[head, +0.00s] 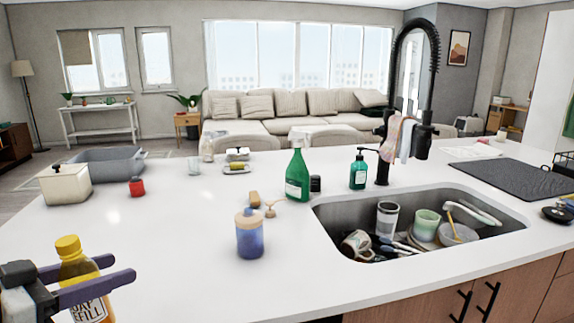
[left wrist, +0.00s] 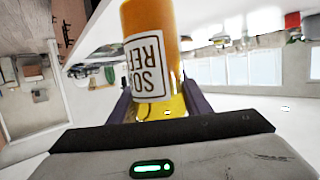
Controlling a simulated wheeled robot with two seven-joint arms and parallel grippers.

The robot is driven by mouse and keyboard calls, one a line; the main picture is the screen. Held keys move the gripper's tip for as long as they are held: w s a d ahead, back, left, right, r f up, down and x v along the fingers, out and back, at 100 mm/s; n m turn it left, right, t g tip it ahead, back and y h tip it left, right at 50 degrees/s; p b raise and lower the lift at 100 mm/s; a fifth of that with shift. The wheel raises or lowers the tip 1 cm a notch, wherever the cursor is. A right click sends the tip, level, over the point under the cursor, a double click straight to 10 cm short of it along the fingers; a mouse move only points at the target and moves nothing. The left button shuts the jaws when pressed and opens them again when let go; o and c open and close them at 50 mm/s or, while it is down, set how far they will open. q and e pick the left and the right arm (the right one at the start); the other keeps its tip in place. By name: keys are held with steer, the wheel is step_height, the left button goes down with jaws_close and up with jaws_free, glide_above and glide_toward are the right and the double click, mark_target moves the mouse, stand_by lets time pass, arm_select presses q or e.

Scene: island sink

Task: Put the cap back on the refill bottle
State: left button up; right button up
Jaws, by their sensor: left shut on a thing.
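The refill bottle (head: 85,271) is amber with a white label reading soap refill, and stands near upright at the lower left of the head view. A yellow cap (head: 68,246) shows at its top; I cannot tell how tightly it sits. My left gripper (head: 117,267) is shut around the bottle's upper body, one purple finger on each side. The left wrist view shows the bottle (left wrist: 150,28) upside down between the fingers, its label (left wrist: 147,68) facing the camera and its base cut off. My right gripper is not in view.
A green spray bottle (head: 297,178) stands by the sink (head: 330,228), which holds dishes. The left counter is mostly clear.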

mark_target(110, 305)
arm_select(q)
steer(key=shift+m+g+h, duration=0.3)
steer(key=shift+m+h, duration=0.1)
steer(key=shift+h, duration=0.1)
steer(key=f, duration=0.1)
steer(key=s+f, duration=0.1)
steer(key=f, duration=0.1)
steer(key=s+f, duration=0.1)
steer(key=shift+s+d+f, duration=0.25)
steer(key=shift+d+f, duration=0.1)
steer(key=shift+f, duration=0.05)
steer(key=s+d+f+m+g+h, duration=0.3)
steer(key=s+d+m, duration=0.1)
steer(key=s+d, duration=0.3)
steer(key=shift+d+f+g, duration=0.3)
steer(key=shift+d+f, duration=0.1)
steer(key=shift+d, duration=0.35)
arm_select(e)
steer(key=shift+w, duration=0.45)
arm_select(q)
steer(key=shift+s, duration=0.1)
steer(key=w+d+f+m+g+h, duration=0.1)
steer(key=d+m+g, duration=0.3)
steer(key=d, duration=0.3)
steer(key=w+d+f+m+g+h, duration=0.1)
steer(key=d+m+g, duration=0.3)
steer(key=d, duration=0.4)
steer(key=shift+g+h, duration=0.5)
steer(key=shift+g, duration=0.3)
